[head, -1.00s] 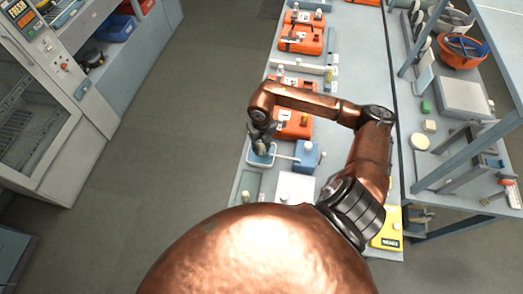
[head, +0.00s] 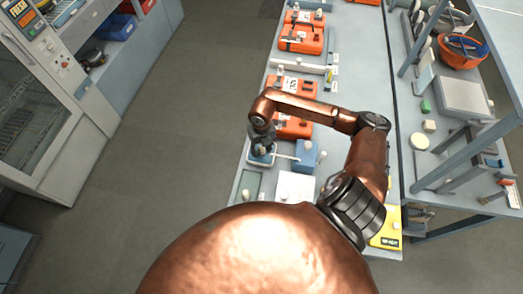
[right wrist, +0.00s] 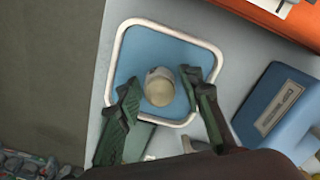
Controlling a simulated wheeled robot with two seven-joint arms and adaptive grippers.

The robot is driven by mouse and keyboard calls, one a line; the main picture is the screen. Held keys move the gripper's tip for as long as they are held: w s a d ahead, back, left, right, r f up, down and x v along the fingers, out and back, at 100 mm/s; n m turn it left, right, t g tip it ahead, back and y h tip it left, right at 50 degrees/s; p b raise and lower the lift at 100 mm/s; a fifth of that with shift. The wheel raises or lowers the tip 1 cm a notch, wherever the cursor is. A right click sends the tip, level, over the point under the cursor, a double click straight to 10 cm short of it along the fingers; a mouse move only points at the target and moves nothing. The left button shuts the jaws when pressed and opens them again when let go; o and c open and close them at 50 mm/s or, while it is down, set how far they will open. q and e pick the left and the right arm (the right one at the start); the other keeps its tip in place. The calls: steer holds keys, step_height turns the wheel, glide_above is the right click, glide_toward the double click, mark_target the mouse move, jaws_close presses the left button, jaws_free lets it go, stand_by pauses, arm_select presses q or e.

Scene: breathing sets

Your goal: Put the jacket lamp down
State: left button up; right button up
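The jacket lamp appears to be the small pale, round-topped piece (right wrist: 159,90) in the right wrist view, over a blue tray with a white rim (right wrist: 121,50). My right gripper (right wrist: 163,92) has its two dark green fingers on either side of the piece. They stand apart, with a narrow gap visible on each side, so it looks open. In the head view my right gripper (head: 262,146) is low over the tray (head: 260,160) near the bench's left edge and hides the lamp. My left gripper is not in view.
A blue box (head: 307,153) stands just right of the tray, also seen in the right wrist view (right wrist: 275,108). An orange case (head: 294,127) lies behind. A white block (head: 295,187) and grey-green tray (head: 249,185) are in front. Open floor lies left.

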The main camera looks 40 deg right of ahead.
mark_target(261, 148)
steer(key=shift+o, duration=0.6)
steer(key=shift+r, duration=0.25)
step_height(261, 148, up, 12)
steer(key=shift+f+b, duration=0.1)
steer(key=shift+b, duration=0.35)
stand_by(0.5)
